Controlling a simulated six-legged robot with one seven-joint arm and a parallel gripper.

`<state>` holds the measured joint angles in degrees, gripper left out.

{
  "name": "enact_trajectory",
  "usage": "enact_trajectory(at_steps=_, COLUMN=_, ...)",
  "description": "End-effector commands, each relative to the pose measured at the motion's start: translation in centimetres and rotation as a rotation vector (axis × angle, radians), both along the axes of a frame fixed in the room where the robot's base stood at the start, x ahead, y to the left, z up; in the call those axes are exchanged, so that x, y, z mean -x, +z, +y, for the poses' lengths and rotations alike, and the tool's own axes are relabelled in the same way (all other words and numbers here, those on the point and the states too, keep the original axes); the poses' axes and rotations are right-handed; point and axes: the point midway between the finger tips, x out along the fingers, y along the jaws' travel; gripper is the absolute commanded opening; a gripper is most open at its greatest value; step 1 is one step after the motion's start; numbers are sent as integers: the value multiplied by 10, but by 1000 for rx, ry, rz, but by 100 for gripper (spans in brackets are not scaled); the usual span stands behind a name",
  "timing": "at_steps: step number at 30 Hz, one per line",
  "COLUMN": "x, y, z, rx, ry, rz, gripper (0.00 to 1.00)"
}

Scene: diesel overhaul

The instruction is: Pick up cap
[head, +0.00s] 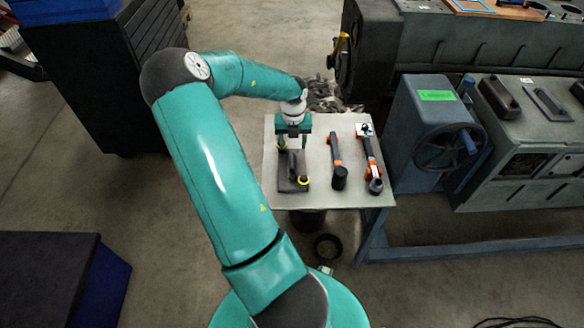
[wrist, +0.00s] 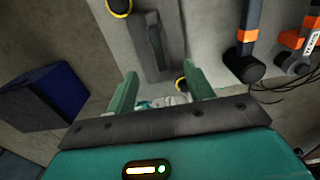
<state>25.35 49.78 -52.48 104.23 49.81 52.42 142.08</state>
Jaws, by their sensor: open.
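Two small dark round pieces with yellow rims, which look like caps, lie on a grey table. The near one (head: 303,181) is by the front end of a dark flat block; it also shows in the wrist view (wrist: 181,84), partly hidden by my right finger. The far one (head: 279,147) is at the block's far left, and at the top edge of the wrist view (wrist: 120,6). I cannot tell which one is the cap. My gripper (head: 293,148) is open and points down above the block; in the wrist view its fingers (wrist: 163,76) have nothing between them.
The dark block (head: 290,170) lies on the table (head: 320,130). To its right are a black-headed hammer (head: 338,170) and an orange-and-black tool (head: 371,165). A blue machine with a handwheel (head: 445,150) stands right of the table.

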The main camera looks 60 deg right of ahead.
Motion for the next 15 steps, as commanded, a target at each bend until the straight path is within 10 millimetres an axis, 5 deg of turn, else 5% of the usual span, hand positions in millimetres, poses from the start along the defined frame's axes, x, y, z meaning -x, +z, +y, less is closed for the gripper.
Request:
enact_trajectory(at_steps=6, x=0, y=-41, z=0, rx=-1, ry=2, rz=2, gripper=53)
enact_trajectory(at_steps=15, x=-1, y=-64, z=1, rx=-1, ry=4, rz=2, gripper=53)
